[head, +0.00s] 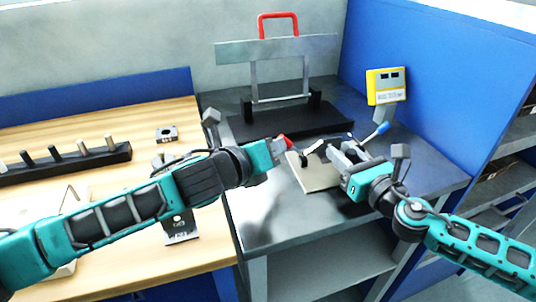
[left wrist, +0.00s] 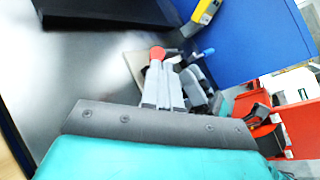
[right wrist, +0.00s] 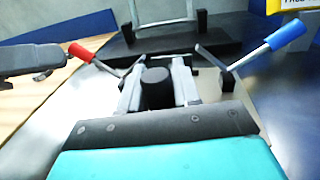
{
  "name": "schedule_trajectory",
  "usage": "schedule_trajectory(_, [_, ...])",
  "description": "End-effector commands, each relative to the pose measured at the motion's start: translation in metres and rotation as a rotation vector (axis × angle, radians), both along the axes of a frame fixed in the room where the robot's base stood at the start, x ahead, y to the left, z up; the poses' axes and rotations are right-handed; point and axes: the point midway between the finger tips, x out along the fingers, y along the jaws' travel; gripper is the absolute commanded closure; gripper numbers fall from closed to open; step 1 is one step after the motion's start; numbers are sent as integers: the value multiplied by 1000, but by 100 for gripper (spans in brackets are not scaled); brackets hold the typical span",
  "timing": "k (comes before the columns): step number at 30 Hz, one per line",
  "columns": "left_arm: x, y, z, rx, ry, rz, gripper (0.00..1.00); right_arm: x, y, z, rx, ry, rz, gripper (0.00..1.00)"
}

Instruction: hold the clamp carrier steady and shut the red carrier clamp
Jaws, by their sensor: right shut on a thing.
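The clamp carrier (head: 318,178) is a pale plate on the dark metal bench; it also shows in the right wrist view (right wrist: 208,82). Its red clamp handle (right wrist: 80,52) sticks up to the left, and its blue-tipped handle (right wrist: 285,35) sticks up to the right. My right gripper (head: 340,157) is shut on the carrier's black knob (right wrist: 155,88). My left gripper (head: 277,147) has its fingers together, with their tips beside the red handle (left wrist: 158,53). I cannot tell if they touch it. My right gripper hides part of the carrier.
A black stand with a red-handled frame (head: 278,75) stands behind the carrier. A yellow device (head: 385,86) is at the back right, near the blue wall panel. A wooden table (head: 110,120) with a black peg rack (head: 65,163) lies left. The bench front is clear.

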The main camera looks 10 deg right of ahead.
Motion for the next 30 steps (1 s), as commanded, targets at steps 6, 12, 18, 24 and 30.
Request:
schedule_trajectory(6, [0,-14,17,180,-4,-2,100,0,1,0,0,0,2,100])
schedule_trajectory(12, [1,-29,28,364,-1,1,100,0,1,0,0,0,3,100])
schedule_trajectory(18, [0,-45,33,445,10,0,100,0,1,0,0,0,3,100])
schedule_trajectory(24, [1,-42,32,442,11,1,100,0,1,0,0,0,2,100])
schedule_trajectory(30, [1,-42,37,440,10,2,100,0,1,0,0,0,2,100])
